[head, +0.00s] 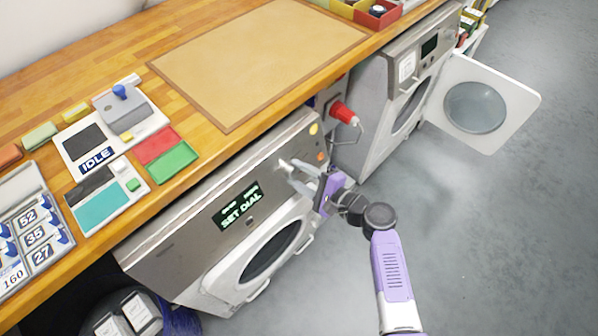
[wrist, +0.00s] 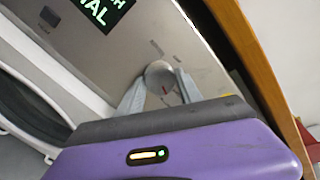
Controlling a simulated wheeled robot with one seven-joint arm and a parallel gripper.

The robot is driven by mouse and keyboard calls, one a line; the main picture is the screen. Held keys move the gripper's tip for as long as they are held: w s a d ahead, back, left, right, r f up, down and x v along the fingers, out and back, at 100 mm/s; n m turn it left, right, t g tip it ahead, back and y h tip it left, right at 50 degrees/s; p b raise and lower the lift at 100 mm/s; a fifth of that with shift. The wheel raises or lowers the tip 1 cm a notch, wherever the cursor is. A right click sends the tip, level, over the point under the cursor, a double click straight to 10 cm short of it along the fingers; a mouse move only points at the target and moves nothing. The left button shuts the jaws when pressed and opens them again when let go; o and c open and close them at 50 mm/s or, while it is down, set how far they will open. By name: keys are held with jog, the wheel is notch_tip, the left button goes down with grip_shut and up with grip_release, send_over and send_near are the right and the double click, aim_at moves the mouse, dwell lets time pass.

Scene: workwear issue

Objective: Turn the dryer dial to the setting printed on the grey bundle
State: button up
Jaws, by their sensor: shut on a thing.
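The dryer (head: 185,247) under the bench has a grey front panel, and its display (head: 238,207) reads "SET DIAL". My gripper (head: 292,173) is at the right part of that panel, shut on the small pale dial (head: 284,164). The printed settings around the dial are too small to read. I cannot make out a grey bundle in either view.
A wooden bench (head: 140,65) with a tan mat (head: 260,60) runs above the dryer. A second machine (head: 385,90) has its white door (head: 485,105) swung open. A red-capped item (head: 344,113) sticks out between the machines. The grey floor (head: 500,240) at right is clear.

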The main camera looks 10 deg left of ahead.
jog(key=m+p, duration=0.1)
jog(key=m, duration=0.4)
jog(key=shift+f+m+t+h+p, duration=0.1)
jog(key=shift+m+t+h+p, duration=0.2)
jog(key=shift+p, duration=0.1)
dwell(0.3)
jog(key=o, duration=1.4)
jog(key=shift+c, duration=0.2)
jog(key=shift+s, duration=0.15)
jog(key=v, duration=0.7)
jog(key=shift+s+d+p, duration=0.2)
jog(key=shift+d+p, duration=0.1)
